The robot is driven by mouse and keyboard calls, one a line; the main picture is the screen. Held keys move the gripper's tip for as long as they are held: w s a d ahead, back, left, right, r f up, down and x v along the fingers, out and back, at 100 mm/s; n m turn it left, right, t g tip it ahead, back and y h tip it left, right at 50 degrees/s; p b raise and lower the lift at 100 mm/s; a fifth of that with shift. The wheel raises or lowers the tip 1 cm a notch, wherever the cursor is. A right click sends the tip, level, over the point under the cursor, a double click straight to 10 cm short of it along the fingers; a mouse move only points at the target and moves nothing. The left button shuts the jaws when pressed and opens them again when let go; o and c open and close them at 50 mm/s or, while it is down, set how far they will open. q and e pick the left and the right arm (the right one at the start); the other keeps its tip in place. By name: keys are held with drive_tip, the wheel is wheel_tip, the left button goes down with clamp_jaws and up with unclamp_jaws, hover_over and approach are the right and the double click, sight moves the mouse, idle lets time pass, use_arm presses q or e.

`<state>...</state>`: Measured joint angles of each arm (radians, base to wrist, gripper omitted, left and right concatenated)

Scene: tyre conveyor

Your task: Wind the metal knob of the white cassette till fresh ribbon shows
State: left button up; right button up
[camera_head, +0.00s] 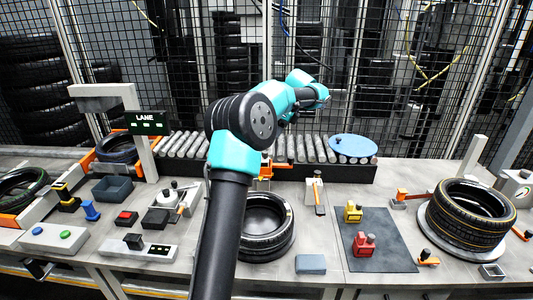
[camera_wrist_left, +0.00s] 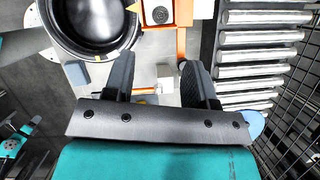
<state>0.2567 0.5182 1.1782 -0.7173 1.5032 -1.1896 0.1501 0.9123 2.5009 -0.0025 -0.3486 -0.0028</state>
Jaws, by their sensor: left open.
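A white block with a round grey knob, which looks like the cassette (camera_wrist_left: 160,14), shows at the top of the left wrist view. It sits in an orange frame. In the head view my arm hides most of this spot; only part of the orange frame (camera_head: 267,172) shows beside the arm. My left gripper (camera_wrist_left: 158,78) is open, with its two dark fingers apart and nothing between them. The cassette lies beyond the fingertips, apart from them. The ribbon cannot be made out. My right gripper is not in view.
A tyre (camera_head: 265,245) lies on the bench in front of the orange frame. Metal rollers (camera_wrist_left: 258,55) run beside the gripper, with a blue disc (camera_head: 352,146) at their right end. A brush-like tool (camera_head: 318,195) stands right of the frame. A wire fence (camera_head: 390,60) closes the back.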

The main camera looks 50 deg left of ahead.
sight(267, 152)
use_arm(q)
drive_tip(key=x, duration=1.2)
drive_tip(key=shift+d, duration=0.1)
drive_tip(key=shift+r, duration=0.1)
drive_tip(key=c, duration=0.9)
drive_tip(key=n+g+h, duration=0.1)
drive_tip(key=n, duration=0.3)
drive_tip(key=shift+n, duration=0.4)
drive_tip(key=shift+c, duration=0.2)
drive_tip(key=o, duration=0.9)
drive_tip(key=shift+o, duration=0.2)
drive_tip(key=shift+w+r, duration=0.1)
